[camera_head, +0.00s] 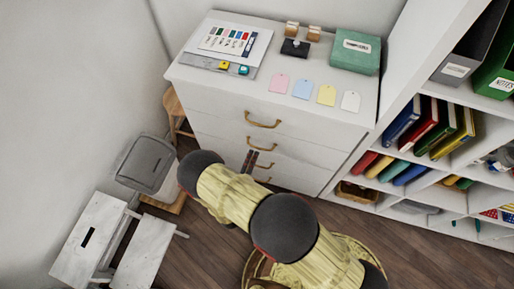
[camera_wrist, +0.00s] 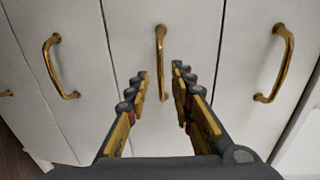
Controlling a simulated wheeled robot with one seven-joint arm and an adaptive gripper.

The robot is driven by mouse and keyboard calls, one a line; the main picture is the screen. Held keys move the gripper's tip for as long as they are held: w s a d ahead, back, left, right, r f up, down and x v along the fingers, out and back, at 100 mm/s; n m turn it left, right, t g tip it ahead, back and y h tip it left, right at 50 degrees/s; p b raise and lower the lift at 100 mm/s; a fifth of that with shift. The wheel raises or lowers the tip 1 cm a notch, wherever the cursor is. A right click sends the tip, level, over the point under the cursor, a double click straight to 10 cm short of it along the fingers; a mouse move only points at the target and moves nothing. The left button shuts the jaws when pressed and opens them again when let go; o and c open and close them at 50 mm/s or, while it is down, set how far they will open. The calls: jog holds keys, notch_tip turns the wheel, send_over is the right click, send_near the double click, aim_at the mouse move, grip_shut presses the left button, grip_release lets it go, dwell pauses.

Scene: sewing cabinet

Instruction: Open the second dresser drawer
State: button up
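The white dresser (camera_head: 225,104) stands against the wall with a column of brass drawer handles. The second drawer's handle (camera_head: 262,143) shows just above my gripper (camera_head: 250,160) in the head view. In the wrist view, the second drawer handle (camera_wrist: 161,62) is in the middle, and my gripper (camera_wrist: 160,72) is open with a finger on each side of its line. I cannot tell whether the fingers touch it. The top drawer handle (camera_wrist: 285,62) is at the right and the third drawer handle (camera_wrist: 57,65) at the left. The drawers look shut. My arm hides part of the lower drawers.
A green box (camera_head: 356,52), paper tags and cards lie on the dresser top. A shelf unit (camera_head: 402,160) with books stands close at the right. A grey bin (camera_head: 147,163) and a white stool (camera_head: 88,240) are at the left. Wooden floor (camera_head: 420,258) is bare at lower right.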

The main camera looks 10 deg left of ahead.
aim_at(257, 148)
jog(key=shift+w+d+f+b, duration=0.1)
jog(key=shift+w+b, duration=0.15)
jog(key=shift+w, duration=0.8)
jog(key=shift+w+d+f+b, duration=0.1)
jog(key=shift+w+f+b, duration=0.1)
jog(key=shift+w, duration=0.8)
jog(key=shift+w+d+f+b, duration=0.1)
jog(key=shift+w+b, duration=0.15)
jog(key=shift+w, duration=0.8)
jog(key=shift+c, duration=1.1)
jog(key=c, duration=0.4)
grip_shut()
